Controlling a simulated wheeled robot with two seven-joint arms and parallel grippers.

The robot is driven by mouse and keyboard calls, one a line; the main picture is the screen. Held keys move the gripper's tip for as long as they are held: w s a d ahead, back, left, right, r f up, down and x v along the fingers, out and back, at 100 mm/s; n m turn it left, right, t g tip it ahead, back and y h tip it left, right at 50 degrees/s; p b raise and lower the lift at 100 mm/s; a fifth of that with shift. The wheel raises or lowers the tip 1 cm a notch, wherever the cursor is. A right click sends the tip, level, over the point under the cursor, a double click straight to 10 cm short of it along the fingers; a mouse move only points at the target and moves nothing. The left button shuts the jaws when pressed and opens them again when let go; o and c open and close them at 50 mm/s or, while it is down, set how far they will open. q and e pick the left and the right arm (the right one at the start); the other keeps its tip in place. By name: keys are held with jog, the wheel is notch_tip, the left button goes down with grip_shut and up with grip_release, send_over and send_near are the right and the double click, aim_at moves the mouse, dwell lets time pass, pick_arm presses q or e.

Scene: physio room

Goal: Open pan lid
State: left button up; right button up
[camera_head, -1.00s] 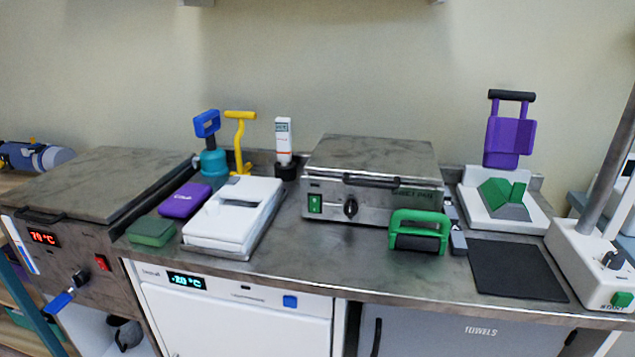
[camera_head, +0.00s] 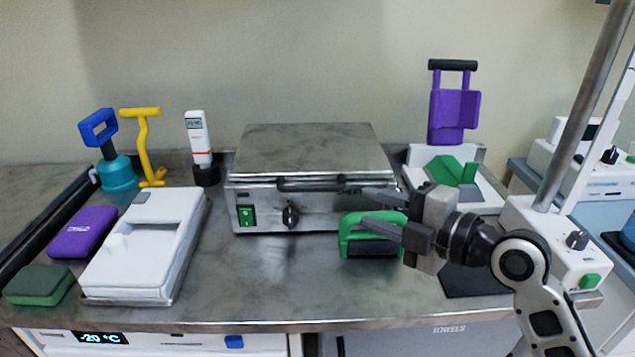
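The pan is a square steel box in the middle of the counter, with a flat grey lid (camera_head: 310,148) lying shut on it. A dark bar handle (camera_head: 325,184) runs along the lid's front edge. The pan's front (camera_head: 325,216) carries a green switch and a black knob. My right gripper (camera_head: 362,208) is open and empty, its fingers pointing left, in front of the pan's right side and over the green handled block (camera_head: 372,240). Its fingertips appear close to the handle's right end; contact cannot be told. My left gripper is not in view.
A white lidded box (camera_head: 150,245), purple pack (camera_head: 83,232) and green pad (camera_head: 40,284) lie left. A teal-and-blue tool (camera_head: 115,170), yellow tool (camera_head: 148,150) and white meter (camera_head: 198,140) stand behind. A purple handled device (camera_head: 453,110) and a post stand right.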

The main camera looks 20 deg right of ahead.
aim_at(316, 189)
jog(key=p+x, duration=0.2)
jog(key=x, duration=1)
jog(key=shift+f, duration=0.1)
grip_shut()
